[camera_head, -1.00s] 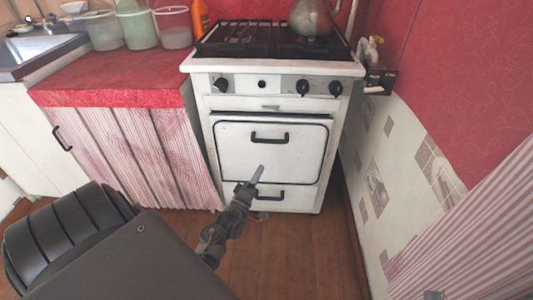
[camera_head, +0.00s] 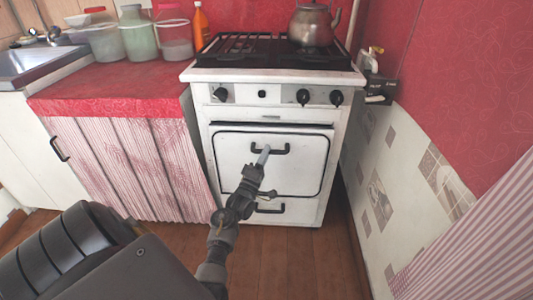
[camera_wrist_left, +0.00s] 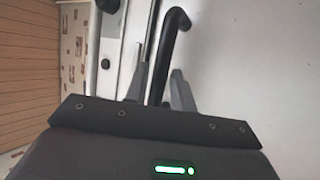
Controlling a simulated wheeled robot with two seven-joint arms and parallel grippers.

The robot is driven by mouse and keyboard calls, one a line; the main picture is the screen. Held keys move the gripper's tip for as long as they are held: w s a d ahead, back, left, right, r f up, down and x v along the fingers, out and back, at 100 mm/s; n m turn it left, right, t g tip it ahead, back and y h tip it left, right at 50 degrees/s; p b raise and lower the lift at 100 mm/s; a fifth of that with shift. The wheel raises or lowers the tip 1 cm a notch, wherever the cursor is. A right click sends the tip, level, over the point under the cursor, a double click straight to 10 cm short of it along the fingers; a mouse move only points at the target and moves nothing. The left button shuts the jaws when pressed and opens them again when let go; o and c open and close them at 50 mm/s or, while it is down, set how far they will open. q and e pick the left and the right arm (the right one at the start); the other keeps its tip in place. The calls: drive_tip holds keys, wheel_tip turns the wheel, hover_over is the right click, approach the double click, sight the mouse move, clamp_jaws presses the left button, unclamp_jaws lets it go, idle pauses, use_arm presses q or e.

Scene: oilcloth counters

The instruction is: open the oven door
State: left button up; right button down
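The white oven door (camera_head: 230,172) is closed on the front of the stove. Its dark bar handle (camera_head: 284,150) sits near the top of the door, and it also shows as a black bar in the left wrist view (camera_wrist_left: 171,42). My left gripper (camera_head: 263,157) is at the left part of this handle. In the left wrist view the left gripper (camera_wrist_left: 160,85) has its fingers apart, with the bar between them and a gap visible on each side. My right gripper is out of view.
A lower drawer with a dark handle (camera_head: 269,210) is under the door. A kettle (camera_head: 310,25) stands on the stove top (camera_head: 245,75). A counter with a red cloth (camera_head: 110,92) and striped curtain is at left. A tiled wall (camera_head: 385,190) is close at right.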

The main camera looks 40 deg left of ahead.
use_arm(q)
drive_tip(key=shift+w+a+r, duration=0.1)
drive_tip(key=shift+w+r, duration=0.2)
drive_tip(key=shift+w, duration=0.2)
clamp_jaws()
drive_tip(key=shift+f, duration=0.1)
